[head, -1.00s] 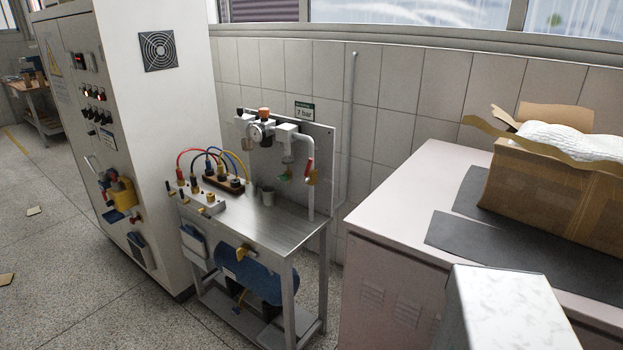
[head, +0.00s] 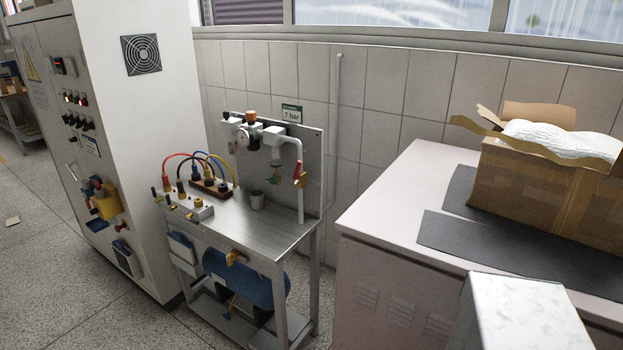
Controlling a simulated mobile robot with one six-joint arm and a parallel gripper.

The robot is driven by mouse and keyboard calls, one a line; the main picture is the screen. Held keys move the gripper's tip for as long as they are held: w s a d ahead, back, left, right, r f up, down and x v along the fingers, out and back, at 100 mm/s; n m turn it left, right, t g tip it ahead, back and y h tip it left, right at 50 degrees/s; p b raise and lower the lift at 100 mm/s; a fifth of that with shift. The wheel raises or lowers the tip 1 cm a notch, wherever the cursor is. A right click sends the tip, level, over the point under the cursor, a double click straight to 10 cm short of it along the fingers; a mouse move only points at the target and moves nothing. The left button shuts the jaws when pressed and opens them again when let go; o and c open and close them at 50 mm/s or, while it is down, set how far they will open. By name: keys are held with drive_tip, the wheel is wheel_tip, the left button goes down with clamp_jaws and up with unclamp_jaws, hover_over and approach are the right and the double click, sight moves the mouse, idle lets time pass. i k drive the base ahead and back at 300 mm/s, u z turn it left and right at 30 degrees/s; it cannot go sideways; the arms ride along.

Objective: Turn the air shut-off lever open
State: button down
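A steel bench (head: 235,215) stands against the tiled wall with an upright back panel (head: 308,150). On the panel, a white pipe (head: 300,205) bends down on the right and carries a small red lever (head: 298,168) with a yellow part (head: 302,181) beside it. The red lever looks upright, roughly along the pipe; it is too small to tell its exact angle. My gripper is not in view.
A tall white cabinet (head: 150,110) stands left of the bench. A pale counter (head: 390,200) with dark mats and an open cardboard box (head: 540,190) is on the right. A pale block (head: 520,315) is close at bottom right. Floor in front is clear.

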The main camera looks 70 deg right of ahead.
sight(295, 181)
drive_tip(key=z, duration=0.6)
drive_tip(key=k, duration=1.2)
drive_tip(key=u, duration=0.55)
drive_tip(key=i, duration=1)
drive_tip(key=z, duration=0.05)
